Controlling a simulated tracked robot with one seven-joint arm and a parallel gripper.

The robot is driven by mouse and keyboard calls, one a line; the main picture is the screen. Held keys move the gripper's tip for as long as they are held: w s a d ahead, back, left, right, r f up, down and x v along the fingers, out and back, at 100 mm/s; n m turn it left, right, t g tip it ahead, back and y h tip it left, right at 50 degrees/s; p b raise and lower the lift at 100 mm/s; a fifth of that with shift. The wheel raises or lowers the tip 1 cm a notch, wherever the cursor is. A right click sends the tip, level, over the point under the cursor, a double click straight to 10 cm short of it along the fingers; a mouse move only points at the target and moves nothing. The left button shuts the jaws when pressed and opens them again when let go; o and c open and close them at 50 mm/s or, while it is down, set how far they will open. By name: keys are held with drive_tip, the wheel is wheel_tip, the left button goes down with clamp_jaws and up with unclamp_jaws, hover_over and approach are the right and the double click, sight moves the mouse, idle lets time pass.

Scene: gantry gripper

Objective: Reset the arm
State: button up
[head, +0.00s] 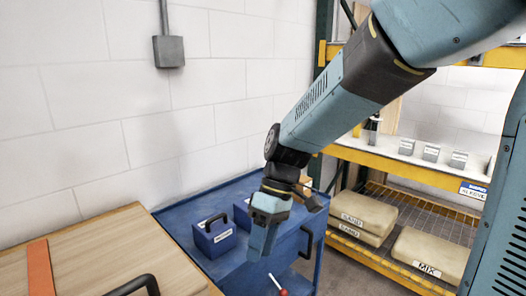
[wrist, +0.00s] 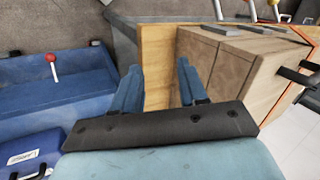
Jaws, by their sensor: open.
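My gripper (head: 263,250) hangs at the end of my blue arm in the head view, in front of the blue cart. In the wrist view my gripper (wrist: 158,85) shows two blue fingers spread apart with nothing between them. Beyond the fingers lies the edge of a wooden cabinet (wrist: 220,65). In the head view the fingers overlap each other, so the gap between them is hidden there.
A blue cart (head: 180,222) carries a labelled blue box (head: 214,238) with a black handle. A wooden-topped cabinet (head: 95,255) stands at the left. A yellow rack (head: 400,168) at the right holds labelled bags (head: 362,214). A red-knobbed lever (head: 283,292) is below my gripper.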

drive_tip(key=s+d+r+m+t+h, duration=0.1)
drive_tip(key=d+r+m+t, duration=0.4)
drive_tip(key=d, duration=0.7)
drive_tip(key=s+d+r+m+t+h, duration=0.1)
drive_tip(key=d+r+m+t, duration=0.4)
drive_tip(key=d, duration=0.7)
drive_tip(key=shift+s+r+m+h, duration=0.25)
drive_tip(key=shift+r+m+h, duration=0.3)
drive_tip(key=shift+m, duration=0.35)
drive_tip(key=shift+a, duration=0.1)
